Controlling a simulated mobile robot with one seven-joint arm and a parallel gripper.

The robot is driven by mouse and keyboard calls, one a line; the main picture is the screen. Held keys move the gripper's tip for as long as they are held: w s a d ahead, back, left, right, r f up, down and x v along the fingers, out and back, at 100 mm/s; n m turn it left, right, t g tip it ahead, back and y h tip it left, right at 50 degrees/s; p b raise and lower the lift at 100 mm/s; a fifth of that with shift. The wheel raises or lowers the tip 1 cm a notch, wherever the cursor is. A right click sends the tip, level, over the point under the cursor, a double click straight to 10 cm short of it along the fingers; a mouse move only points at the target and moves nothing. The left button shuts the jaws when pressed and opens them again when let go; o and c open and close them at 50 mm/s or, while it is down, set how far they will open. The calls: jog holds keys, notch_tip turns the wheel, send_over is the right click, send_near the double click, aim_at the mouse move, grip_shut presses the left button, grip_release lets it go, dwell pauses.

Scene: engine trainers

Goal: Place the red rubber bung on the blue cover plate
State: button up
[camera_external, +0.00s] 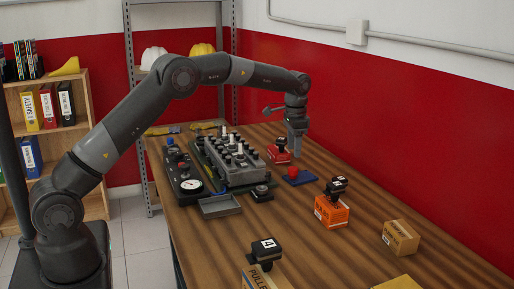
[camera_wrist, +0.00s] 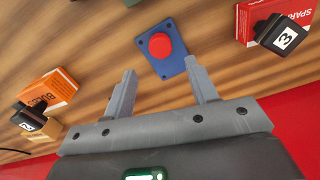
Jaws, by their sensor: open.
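The blue cover plate (camera_external: 306,179) lies on the wooden table, and it also shows in the wrist view (camera_wrist: 171,67). The red rubber bung (camera_external: 293,172) sits on the plate; in the wrist view the round red bung (camera_wrist: 160,45) is near the plate's middle, with blue showing around it. My gripper (camera_external: 297,156) is above and behind the plate in the external view, apart from the bung. In the wrist view my gripper (camera_wrist: 162,68) has its two fingers spread wide, with nothing between them; the bung lies beyond the fingertips.
An orange box (camera_external: 332,212) and a red box (camera_external: 278,154) with black numbered stamps stand either side of the plate. A grey engine block (camera_external: 238,160) and a gauge panel (camera_external: 187,181) are to the left. A cardboard box (camera_external: 400,238) is at right. The red wall borders the table.

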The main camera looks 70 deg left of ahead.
notch_tip(320, 180, up, 5)
jog(key=shift+d+f, duration=0.1)
jog(key=s+d+r+t, duration=0.1)
jog(key=s+d+r, duration=0.5)
jog(key=s+r, duration=0.3)
jog(key=s+d+r+t, duration=0.2)
jog(key=s+d+r, duration=0.4)
jog(key=s, duration=0.5)
jog(key=s+d+f+t, duration=0.1)
jog(key=s+d+f, duration=0.1)
jog(key=s, duration=0.7)
jog(key=s+d+f+n, duration=0.1)
jog(key=s+f, duration=0.1)
jog(key=s, duration=0.7)
jog(key=s+d+f+t, duration=0.1)
jog(key=s+d+f, duration=0.1)
jog(key=s, duration=0.7)
jog(key=shift+d+n+t, duration=0.3)
jog(key=shift+n, duration=0.1)
